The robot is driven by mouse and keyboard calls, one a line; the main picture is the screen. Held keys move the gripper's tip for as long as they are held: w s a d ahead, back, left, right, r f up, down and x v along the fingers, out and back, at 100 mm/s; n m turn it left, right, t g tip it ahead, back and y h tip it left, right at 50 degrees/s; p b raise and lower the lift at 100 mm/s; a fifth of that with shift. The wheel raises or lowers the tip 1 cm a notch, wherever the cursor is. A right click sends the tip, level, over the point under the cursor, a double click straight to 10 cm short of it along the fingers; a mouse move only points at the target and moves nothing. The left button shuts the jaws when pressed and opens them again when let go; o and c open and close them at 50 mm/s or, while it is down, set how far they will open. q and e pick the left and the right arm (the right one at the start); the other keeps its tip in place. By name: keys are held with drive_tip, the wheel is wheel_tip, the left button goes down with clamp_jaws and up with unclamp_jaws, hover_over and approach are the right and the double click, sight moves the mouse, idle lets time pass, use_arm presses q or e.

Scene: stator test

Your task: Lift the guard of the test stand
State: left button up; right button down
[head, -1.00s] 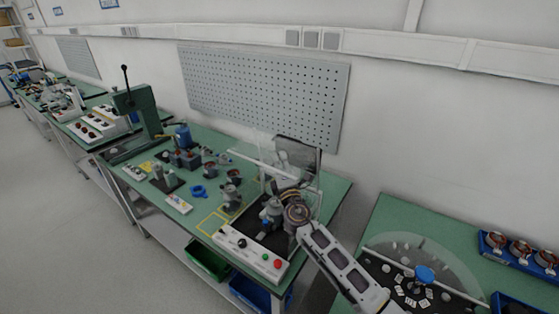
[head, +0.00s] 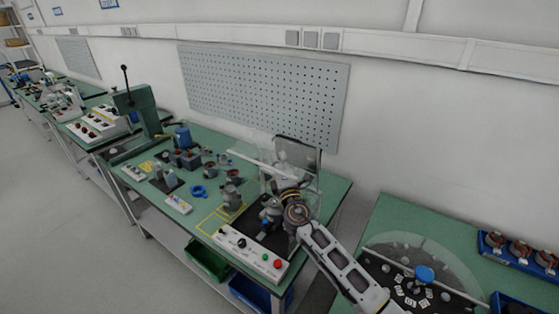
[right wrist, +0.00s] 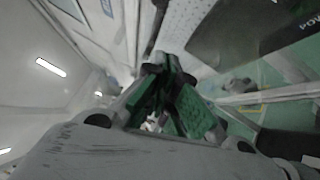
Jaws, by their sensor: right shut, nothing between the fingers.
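The test stand (head: 249,254) is at the right end of the green bench in the head view, with a white control panel with red and green buttons along its front. Its clear guard has a pale bar (head: 262,165) that slants above the black base. My right gripper (head: 284,184) is at the bar's right end, partly hidden by my wrist. In the right wrist view its fingers (right wrist: 165,88) are together with nothing between them, and a pale bar (right wrist: 265,96) lies to their right. Whether they touch the guard cannot be told. My left gripper is not in view.
A dark monitor (head: 297,156) stands behind the stand, below a pegboard (head: 262,95). Small parts and a blue ring (head: 198,191) lie to the left. A green press (head: 138,110) is farther left. Another bench with a blue-knobbed round fixture (head: 424,275) is at right.

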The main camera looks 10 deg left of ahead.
drive_tip(key=shift+w, duration=0.1)
drive_tip(key=shift+w+d+r+b, duration=0.3)
drive_tip(key=shift+w+b, duration=0.15)
drive_tip(key=shift+w, duration=0.3)
drive_tip(key=shift+w+d+r+b, duration=0.3)
drive_tip(key=shift+w+b, duration=0.2)
drive_tip(key=shift+w, duration=0.3)
drive_tip(key=shift+w+d+r+b, duration=0.3)
drive_tip(key=shift+w+b, duration=0.15)
drive_tip(key=shift+w, duration=0.3)
drive_tip(key=shift+s+f, duration=0.1)
drive_tip(key=v, duration=1.1)
drive_tip(key=shift+s+d, duration=0.15)
drive_tip(key=shift+s, duration=0.25)
drive_tip(key=shift+f, duration=0.1)
